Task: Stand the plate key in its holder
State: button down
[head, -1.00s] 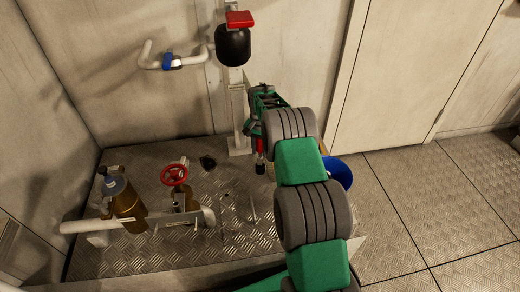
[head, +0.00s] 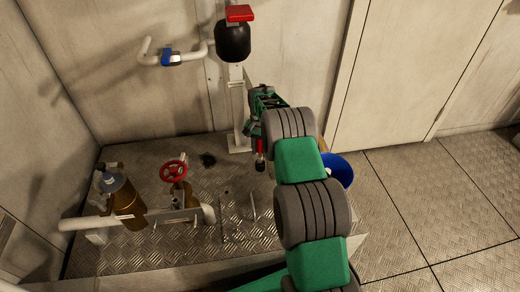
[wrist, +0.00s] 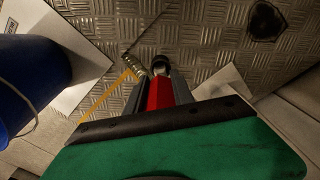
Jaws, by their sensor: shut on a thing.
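My gripper (head: 261,146) hangs over the metal plate floor, in front of the foot of the white post. It is shut on a red-handled tool, which I take to be the plate key (head: 260,148). In the wrist view the red handle (wrist: 160,93) lies between the grey fingers, with a dark rounded end (wrist: 162,63) beyond them. The tool's lower end points toward the floor; I cannot tell whether it touches anything. I cannot clearly make out the holder. A thin upright rod (head: 253,207) stands on the floor nearby.
A blue bucket (head: 340,170) stands right of my arm. A red handwheel (head: 173,170), a brown bottle (head: 124,196) and a white pipe (head: 80,224) are at left. A black vessel (head: 233,42) sits on the white post (head: 238,115). A dark patch (head: 208,160) marks the floor.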

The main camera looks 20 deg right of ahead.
aim_at(259, 144)
jog(key=shift+f+b, duration=0.7)
jog(key=shift+f, duration=0.7)
jog(key=c, duration=1)
grip_release()
jog(key=shift+r, duration=0.1)
notch_tip(259, 144, up, 8)
jog(key=p, duration=0.2)
jog(key=shift+p, duration=0.4)
